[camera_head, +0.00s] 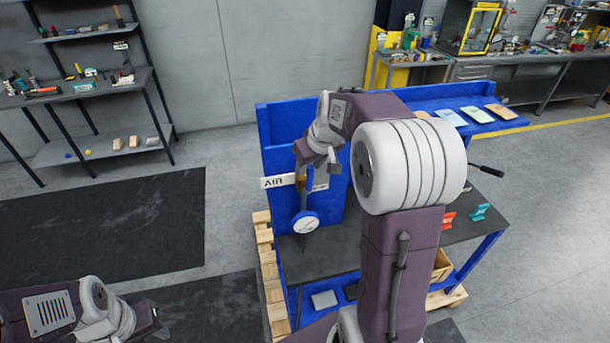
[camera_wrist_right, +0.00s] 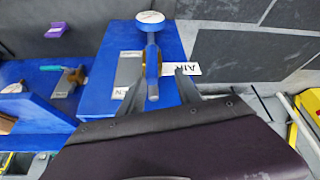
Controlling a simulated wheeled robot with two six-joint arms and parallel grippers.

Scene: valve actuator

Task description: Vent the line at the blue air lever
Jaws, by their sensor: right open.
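The blue air lever (camera_wrist_right: 152,62) shows in the right wrist view, upright in the picture below a round white gauge (camera_wrist_right: 150,17). My right gripper (camera_wrist_right: 158,82) is open, with one dark finger on each side of the lever and visible gaps between. In the head view my right gripper (camera_head: 304,182) is at the blue panel beside the white AIR sign (camera_head: 276,182), above the gauge (camera_head: 305,222). The lever is mostly hidden there. My left gripper (camera_head: 146,318) is low at the left, away from the bench; its jaws cannot be made out.
The blue bench (camera_head: 320,262) has a dark top, with red and teal pieces (camera_head: 480,212) at its right. A wooden pallet (camera_head: 270,275) sits below its left side. A shelf rack (camera_head: 90,95) stands at the far left. The floor between is clear.

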